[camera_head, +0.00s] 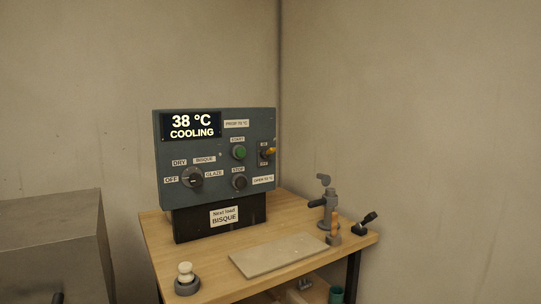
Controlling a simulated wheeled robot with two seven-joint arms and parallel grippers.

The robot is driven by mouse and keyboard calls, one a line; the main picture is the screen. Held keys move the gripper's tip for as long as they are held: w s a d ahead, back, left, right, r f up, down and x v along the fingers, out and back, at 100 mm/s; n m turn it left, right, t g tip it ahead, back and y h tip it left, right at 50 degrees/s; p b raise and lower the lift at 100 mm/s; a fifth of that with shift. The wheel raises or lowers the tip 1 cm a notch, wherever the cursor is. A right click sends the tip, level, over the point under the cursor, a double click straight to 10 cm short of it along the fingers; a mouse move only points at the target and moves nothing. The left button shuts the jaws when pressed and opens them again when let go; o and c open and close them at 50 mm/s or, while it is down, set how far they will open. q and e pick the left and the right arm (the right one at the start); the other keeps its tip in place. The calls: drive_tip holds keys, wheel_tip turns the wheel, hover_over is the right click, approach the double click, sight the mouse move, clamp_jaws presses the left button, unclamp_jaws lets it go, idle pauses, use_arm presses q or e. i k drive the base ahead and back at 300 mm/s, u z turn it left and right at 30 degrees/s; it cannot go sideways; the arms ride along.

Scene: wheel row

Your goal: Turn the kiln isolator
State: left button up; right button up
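The kiln control panel (243,196) is a blue-grey box on a dark stand on the wooden table. Its display (191,125) reads 38 °C COOLING. At its right edge is a small switch with an orange lever (269,152), likely the isolator; small labels sit above and below it, and the lever looks roughly sideways. A rotary dial (192,178) has OFF, DRY, BISQUE and GLAZE around it; its exact setting is hard to tell. A green START button (239,153) and a dark STOP button (239,183) are between them. Neither of my grippers is in view.
The table (210,257) holds a pale flat board (278,255), a white-knobbed grey round object (186,280), a grey upright fixture (327,205), a small tan figure (334,230) and a black-handled item (365,223). A grey box (52,245) stands left. Walls close behind.

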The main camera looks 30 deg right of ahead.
sight(272, 150)
drive_tip(key=z, duration=0.35)
drive_tip(key=k, duration=0.45)
drive_tip(key=z, duration=1.35)
drive_tip(key=i, duration=1.45)
drive_tip(key=u, duration=0.55)
